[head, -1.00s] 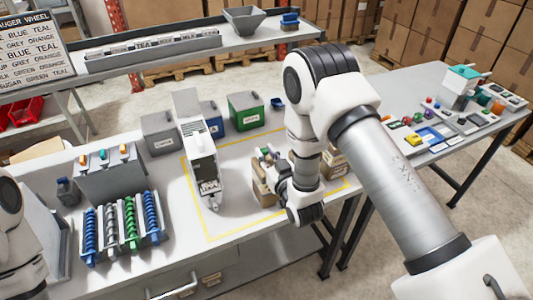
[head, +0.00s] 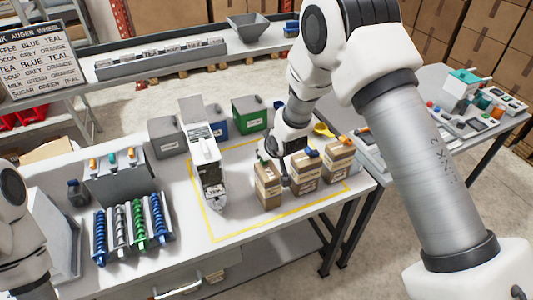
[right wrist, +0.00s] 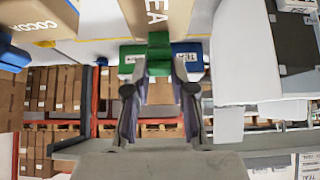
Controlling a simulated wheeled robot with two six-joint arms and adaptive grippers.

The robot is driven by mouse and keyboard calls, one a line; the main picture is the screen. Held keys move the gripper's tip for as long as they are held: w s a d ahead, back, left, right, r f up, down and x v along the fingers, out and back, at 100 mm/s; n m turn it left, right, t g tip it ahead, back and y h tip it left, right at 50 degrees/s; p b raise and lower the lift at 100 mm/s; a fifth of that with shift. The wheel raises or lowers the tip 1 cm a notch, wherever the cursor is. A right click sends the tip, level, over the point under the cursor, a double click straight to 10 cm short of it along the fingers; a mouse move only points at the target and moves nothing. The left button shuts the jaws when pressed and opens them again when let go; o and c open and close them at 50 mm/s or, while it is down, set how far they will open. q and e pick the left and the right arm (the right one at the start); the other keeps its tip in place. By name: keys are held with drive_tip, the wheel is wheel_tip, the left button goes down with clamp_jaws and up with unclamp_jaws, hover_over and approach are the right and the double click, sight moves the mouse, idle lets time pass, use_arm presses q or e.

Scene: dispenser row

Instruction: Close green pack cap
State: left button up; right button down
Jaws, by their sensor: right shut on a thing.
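A brown pack (head: 268,188) stands upright in the yellow-outlined area, leftmost of three packs. In the right wrist view this pack (right wrist: 155,16) is marked with letters ending in "EA". Its green cap (right wrist: 158,47) is on the pack's end, between the fingers of my right gripper (right wrist: 158,75), which is shut on it. In the head view my right gripper (head: 280,152) is just above and behind the pack, and the cap is mostly hidden. My left gripper is out of view; only part of that arm shows at the left edge.
Two more packs (head: 307,172) (head: 339,160) stand close on the right. A white dispenser (head: 207,165) stands left of the packs. Grey, blue and green bins (head: 249,115) stand behind. Colored augers (head: 137,223) lie at front left. The front of the outlined area is clear.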

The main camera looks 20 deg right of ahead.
drive_tip(key=shift+w+a+f+g, duration=0.1)
drive_tip(key=shift+w+a+g, duration=0.05)
drive_tip(key=shift+g, duration=0.65)
drive_tip(key=shift+w+d+f+g, duration=0.2)
drive_tip(key=shift+d+g, duration=0.15)
drive_tip(key=shift+g, duration=0.25)
drive_tip(key=shift+w+a+g, duration=0.15)
drive_tip(key=shift+a+g, duration=0.1)
drive_tip(key=shift+g, duration=0.45)
drive_tip(key=shift+f+g, duration=0.15)
drive_tip(key=shift+g, duration=0.35)
